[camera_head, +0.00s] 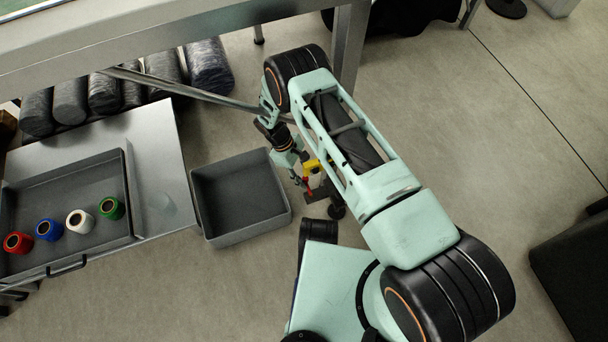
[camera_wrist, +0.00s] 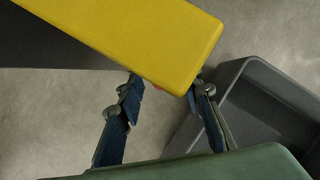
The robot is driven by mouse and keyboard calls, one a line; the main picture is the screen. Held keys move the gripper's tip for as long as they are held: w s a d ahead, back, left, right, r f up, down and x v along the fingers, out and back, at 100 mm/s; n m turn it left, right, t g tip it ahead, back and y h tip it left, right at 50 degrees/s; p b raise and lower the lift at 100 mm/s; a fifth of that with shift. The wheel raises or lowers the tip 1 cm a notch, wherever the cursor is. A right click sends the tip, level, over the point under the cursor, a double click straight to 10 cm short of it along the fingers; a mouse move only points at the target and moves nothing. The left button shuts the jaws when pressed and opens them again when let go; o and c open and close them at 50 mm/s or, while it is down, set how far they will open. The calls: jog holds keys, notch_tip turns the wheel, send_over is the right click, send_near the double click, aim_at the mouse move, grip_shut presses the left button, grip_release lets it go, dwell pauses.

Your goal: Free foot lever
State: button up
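A yellow part (camera_head: 312,167), perhaps the foot lever's pedal, stands low over the floor beside the grey bin, with a small red part (camera_head: 307,182) and dark pieces below it. In the wrist view the yellow part (camera_wrist: 150,35) fills the top, close to the camera, with a dark grey surface (camera_wrist: 60,40) at its left. My gripper (camera_head: 298,168) is right at the yellow part. In the wrist view its two fingers are apart with floor showing between them; the yellow part hides their tips. A speck of red shows at its edge. I cannot tell if the fingers touch anything.
An empty grey bin (camera_head: 203,215) stands on the floor just left of my gripper; its wall (camera_wrist: 275,85) shows in the wrist view. A tray (camera_head: 128,190) of coloured spools is at the left. A gantry leg (camera_head: 348,45) and wrapped rolls (camera_head: 70,100) are behind.

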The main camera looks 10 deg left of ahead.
jog(key=v, duration=0.7)
jog(key=shift+r, duration=0.2)
jog(key=shift+a, duration=0.1)
